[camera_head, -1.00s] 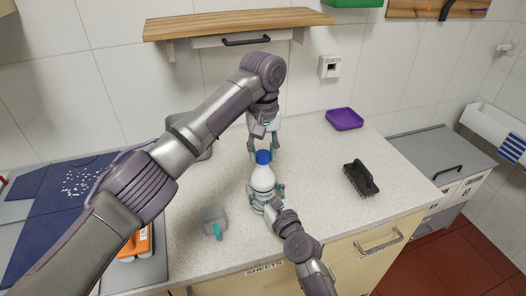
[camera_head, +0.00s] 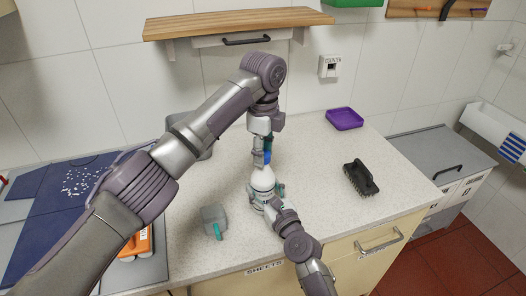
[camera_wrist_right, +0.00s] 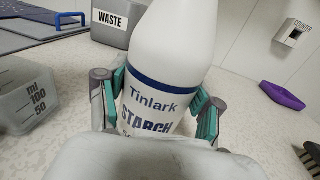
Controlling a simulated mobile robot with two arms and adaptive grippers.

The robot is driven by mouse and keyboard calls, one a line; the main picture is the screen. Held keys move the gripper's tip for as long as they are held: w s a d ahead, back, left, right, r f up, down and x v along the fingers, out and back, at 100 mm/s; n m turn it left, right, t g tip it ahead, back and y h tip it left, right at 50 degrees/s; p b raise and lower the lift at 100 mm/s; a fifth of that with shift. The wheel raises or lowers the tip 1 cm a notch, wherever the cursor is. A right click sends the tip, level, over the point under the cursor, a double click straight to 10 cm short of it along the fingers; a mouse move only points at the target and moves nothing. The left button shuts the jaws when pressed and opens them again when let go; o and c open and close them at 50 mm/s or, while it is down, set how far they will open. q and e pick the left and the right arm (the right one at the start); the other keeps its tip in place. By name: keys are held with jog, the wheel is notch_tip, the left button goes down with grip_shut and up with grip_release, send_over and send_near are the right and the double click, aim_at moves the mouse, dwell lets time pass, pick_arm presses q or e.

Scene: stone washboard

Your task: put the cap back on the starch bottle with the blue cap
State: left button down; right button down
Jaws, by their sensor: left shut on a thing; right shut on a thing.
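The white starch bottle (camera_head: 262,179) stands upright on the counter. In the right wrist view the bottle (camera_wrist_right: 165,65) carries a "Tinlark STARCH" label, and its top is out of frame. My right gripper (camera_head: 266,195) is shut around the bottle's body, with teal pads on both sides in the wrist view (camera_wrist_right: 160,105). My left gripper (camera_head: 262,157) points down over the bottle's mouth, shut on the blue cap (camera_head: 267,158). A finger hides much of the cap. The cap is at the bottle's top; I cannot tell how firmly it sits.
A grey measuring cup (camera_head: 214,219) stands left of the bottle. A black brush (camera_head: 360,179) and a purple tray (camera_head: 344,118) lie to the right. A grey bin marked WASTE (camera_wrist_right: 112,22) is behind. The counter between bottle and brush is clear.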

pick_arm(q)
jog(key=c, duration=0.7)
grip_release()
jog(key=shift+r, duration=0.1)
jog(key=shift+r, duration=2.15)
jog(key=shift+c, duration=0.4)
